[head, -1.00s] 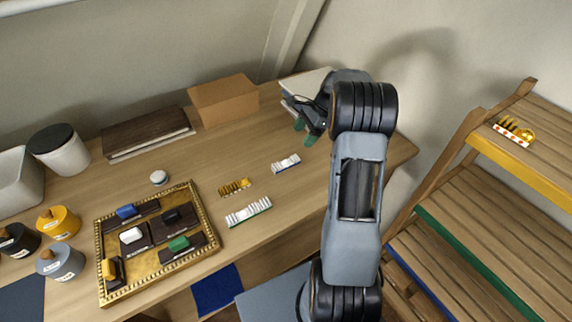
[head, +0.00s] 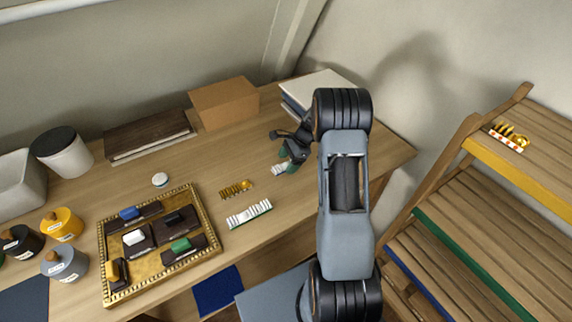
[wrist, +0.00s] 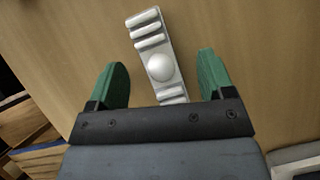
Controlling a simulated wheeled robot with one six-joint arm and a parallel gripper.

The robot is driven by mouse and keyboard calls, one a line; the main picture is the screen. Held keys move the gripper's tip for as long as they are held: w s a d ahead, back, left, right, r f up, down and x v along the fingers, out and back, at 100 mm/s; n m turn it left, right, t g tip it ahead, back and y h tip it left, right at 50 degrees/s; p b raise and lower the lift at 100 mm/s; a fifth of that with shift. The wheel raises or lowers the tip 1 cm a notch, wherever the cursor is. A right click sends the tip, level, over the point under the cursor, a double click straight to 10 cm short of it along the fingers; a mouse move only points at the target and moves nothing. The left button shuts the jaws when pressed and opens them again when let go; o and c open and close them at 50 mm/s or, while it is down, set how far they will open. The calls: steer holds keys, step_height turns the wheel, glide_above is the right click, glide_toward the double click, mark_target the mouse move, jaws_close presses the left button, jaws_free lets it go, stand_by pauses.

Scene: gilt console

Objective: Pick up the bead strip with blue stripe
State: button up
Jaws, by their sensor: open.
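The bead strip with blue stripe (head: 278,169) lies on the wooden desk, partly hidden by my gripper in the head view. In the wrist view the white strip (wrist: 152,50) shows ridges at its ends and a round bead in the middle; its blue stripe cannot be made out there. My gripper (wrist: 163,62) is open, with one green finger on each side of the strip and gaps between. In the head view my gripper (head: 286,160) is over the strip. The strip's near end is hidden behind the gripper body in the wrist view.
A white strip with a green edge (head: 249,214) and a yellow bead strip (head: 236,188) lie to the left. A gilt tray (head: 216,237) holds several blocks. A cardboard box (head: 224,103) and books (head: 325,86) stand behind. Another strip (head: 508,138) is on the right shelf.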

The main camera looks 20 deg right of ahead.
steer(key=shift+a+f, duration=0.1)
steer(key=shift+f, duration=0.1)
steer(key=shift+f, duration=0.15)
stand_by(0.4)
steer(key=c, duration=1.2)
